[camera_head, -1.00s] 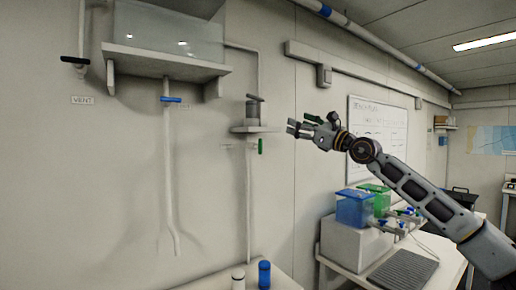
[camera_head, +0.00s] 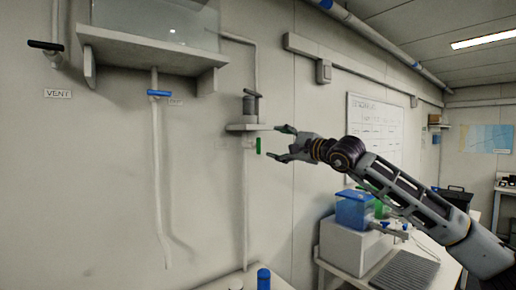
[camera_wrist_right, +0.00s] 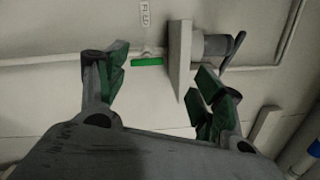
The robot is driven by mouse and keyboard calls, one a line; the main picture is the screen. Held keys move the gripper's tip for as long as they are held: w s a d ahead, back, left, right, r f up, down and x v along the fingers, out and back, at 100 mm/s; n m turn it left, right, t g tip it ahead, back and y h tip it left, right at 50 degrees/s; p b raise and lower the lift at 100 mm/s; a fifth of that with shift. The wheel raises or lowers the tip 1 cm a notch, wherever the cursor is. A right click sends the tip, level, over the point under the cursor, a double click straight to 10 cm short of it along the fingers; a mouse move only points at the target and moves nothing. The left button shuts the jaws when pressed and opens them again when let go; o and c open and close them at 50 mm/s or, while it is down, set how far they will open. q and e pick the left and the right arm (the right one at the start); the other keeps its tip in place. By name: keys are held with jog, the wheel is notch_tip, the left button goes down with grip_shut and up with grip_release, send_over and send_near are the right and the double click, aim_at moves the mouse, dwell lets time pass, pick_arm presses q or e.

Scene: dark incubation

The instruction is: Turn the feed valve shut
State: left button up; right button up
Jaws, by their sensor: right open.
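A small valve with a green handle (camera_head: 258,145) sits on a thin vertical pipe under a small wall shelf (camera_head: 249,127). In the right wrist view the green handle (camera_wrist_right: 147,62) appears between the fingertips, near a wall label (camera_wrist_right: 145,14) that seems to start with F. My right gripper (camera_head: 277,144) is open and empty, just right of the green handle, with its fingers pointing toward it. The right wrist view shows both spread fingers of this gripper (camera_wrist_right: 161,64); neither visibly touches the handle. My left gripper is out of view.
A blue-handled valve (camera_head: 158,93) hangs below a large shelf (camera_head: 150,45) with a clear tank. A black-handled valve (camera_head: 46,45) is above the VENT label (camera_head: 58,93). A table (camera_head: 428,256) with a blue-lidded box (camera_head: 354,209) stands at lower right.

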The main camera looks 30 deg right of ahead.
aim_at(260, 146)
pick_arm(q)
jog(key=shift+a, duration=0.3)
pick_arm(e)
jog(key=d+f+n+h, duration=0.1)
jog(key=n, duration=0.1)
jog(key=shift+d+f+n+g+h, duration=0.35)
jog(key=shift+d+n+g+h, duration=0.05)
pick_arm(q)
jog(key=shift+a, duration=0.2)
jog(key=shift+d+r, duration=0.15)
pick_arm(e)
jog(key=shift+w+r, duration=0.1)
jog(key=shift+w, duration=0.15)
jog(key=shift+w+a+p, duration=0.15)
jog(key=shift+w+p, duration=0.75)
jog(key=shift+w, duration=0.8)
jog(key=shift+w+a+p, duration=0.15)
jog(key=shift+w+p, duration=0.7)
jog(key=shift+w, duration=0.8)
jog(key=shift+w+a+p, duration=0.2)
jog(key=shift+w+p, duration=0.9)
jog(key=shift+w, duration=1.45)
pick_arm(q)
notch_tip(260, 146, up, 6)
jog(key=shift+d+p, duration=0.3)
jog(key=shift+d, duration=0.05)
pick_arm(e)
jog(key=shift+w+a, duration=0.1)
jog(key=shift+w, duration=0.65)
